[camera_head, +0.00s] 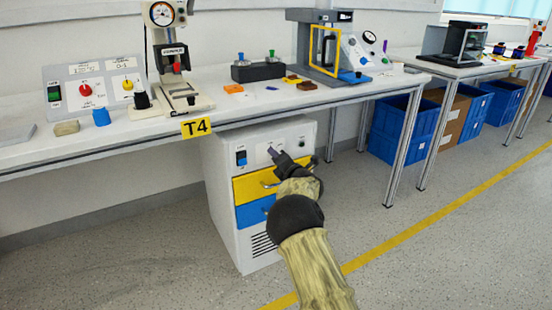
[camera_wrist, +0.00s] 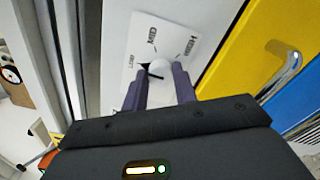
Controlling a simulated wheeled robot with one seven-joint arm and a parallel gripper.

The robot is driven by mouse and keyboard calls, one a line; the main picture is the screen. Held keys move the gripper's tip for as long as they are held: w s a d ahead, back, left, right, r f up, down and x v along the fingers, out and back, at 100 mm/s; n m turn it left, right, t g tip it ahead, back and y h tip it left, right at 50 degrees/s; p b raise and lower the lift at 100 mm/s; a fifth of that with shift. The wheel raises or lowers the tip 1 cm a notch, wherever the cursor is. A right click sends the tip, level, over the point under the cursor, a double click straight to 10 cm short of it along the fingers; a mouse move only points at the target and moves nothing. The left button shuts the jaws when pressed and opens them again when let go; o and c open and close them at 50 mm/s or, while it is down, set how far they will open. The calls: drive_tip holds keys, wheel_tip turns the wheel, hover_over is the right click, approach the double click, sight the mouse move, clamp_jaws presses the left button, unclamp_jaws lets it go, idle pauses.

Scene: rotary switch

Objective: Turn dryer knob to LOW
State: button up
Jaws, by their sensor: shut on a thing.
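The dryer is a white cabinet (camera_head: 225,200) under the bench, with a yellow drawer and a blue drawer. Its light grey knob (camera_wrist: 157,67) shows in the wrist view on a white label plate (camera_wrist: 178,35), with a dark mark on its face. Printed words stand around the knob, tilted and too small to read surely. My gripper (camera_wrist: 160,76) has its two dark fingers on either side of the knob, shut on it. In the head view, my gripper (camera_head: 273,153) is at the upper front panel and hides the knob.
A blue-and-black switch (camera_head: 241,158) sits left of the knob on the panel. The yellow drawer (camera_head: 250,189) with its metal handle (camera_wrist: 285,75) is close to my gripper. The bench edge with the T4 sign (camera_head: 196,127) overhangs the cabinet. Open floor lies to the right.

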drive_tip(key=shift+s+a+f, duration=0.1)
drive_tip(key=shift+a+f, duration=0.1)
drive_tip(key=o, duration=0.8)
drive_tip(key=shift+o, duration=0.9)
drive_tip(key=shift+r, duration=0.1)
drive_tip(key=shift+d, duration=0.1)
drive_tip(key=shift+d, duration=0.1)
drive_tip(key=p+v, duration=0.5)
drive_tip(key=v, duration=1.2)
drive_tip(key=shift+s, duration=0.1)
